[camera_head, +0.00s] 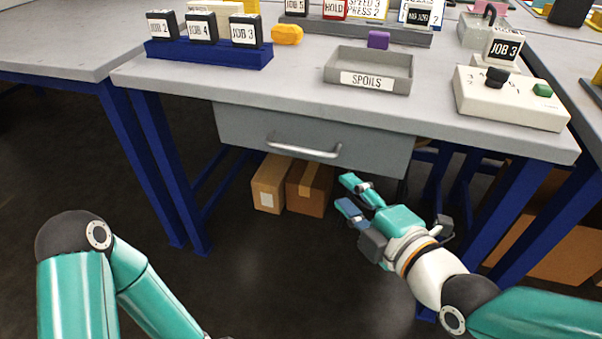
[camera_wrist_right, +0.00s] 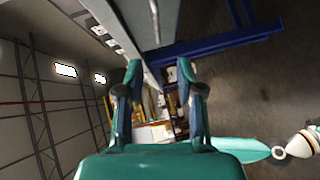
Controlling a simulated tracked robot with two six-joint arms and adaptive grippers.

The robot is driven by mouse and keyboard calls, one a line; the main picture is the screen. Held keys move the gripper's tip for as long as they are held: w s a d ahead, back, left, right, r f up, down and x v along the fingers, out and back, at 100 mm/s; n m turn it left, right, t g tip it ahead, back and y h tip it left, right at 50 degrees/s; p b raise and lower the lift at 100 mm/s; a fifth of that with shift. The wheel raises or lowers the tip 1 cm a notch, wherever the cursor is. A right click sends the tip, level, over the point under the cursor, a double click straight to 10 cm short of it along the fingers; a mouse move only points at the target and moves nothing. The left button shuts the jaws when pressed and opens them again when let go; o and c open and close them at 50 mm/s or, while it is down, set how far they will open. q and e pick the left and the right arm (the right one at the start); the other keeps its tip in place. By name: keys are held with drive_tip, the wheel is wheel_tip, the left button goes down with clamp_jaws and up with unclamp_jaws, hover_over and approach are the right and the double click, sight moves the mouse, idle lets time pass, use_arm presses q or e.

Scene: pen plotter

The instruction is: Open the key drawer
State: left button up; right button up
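The grey key drawer (camera_head: 240,128) hangs under the workbench top and looks shut. Its silver bar handle (camera_head: 304,150) crosses the middle of its front. My right gripper (camera_head: 350,192) is open and empty, below and to the right of the handle, apart from it in the head view. In the right wrist view the two fingers of this gripper (camera_wrist_right: 159,70) stand apart with nothing between them.
The workbench top (camera_head: 290,95) holds a grey SPOILS tray (camera_head: 368,72), a blue rack (camera_head: 208,55) of job blocks and a white control box (camera_head: 510,98). Cardboard boxes (camera_head: 308,188) stand on the floor under the drawer. Blue bench legs (camera_head: 170,165) flank it.

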drive_tip(key=p, duration=0.8)
approach(303, 152)
drive_tip(key=b+x, duration=0.1)
drive_tip(key=x, duration=0.8)
drive_tip(key=shift+w+a+f+b, duration=0.1)
drive_tip(key=shift+w+b, duration=0.15)
drive_tip(key=shift+b, duration=0.1)
drive_tip(key=shift+w+a+f, duration=0.1)
drive_tip(key=shift+w+a, duration=0.2)
drive_tip(key=shift+w, duration=0.35)
clamp_jaws()
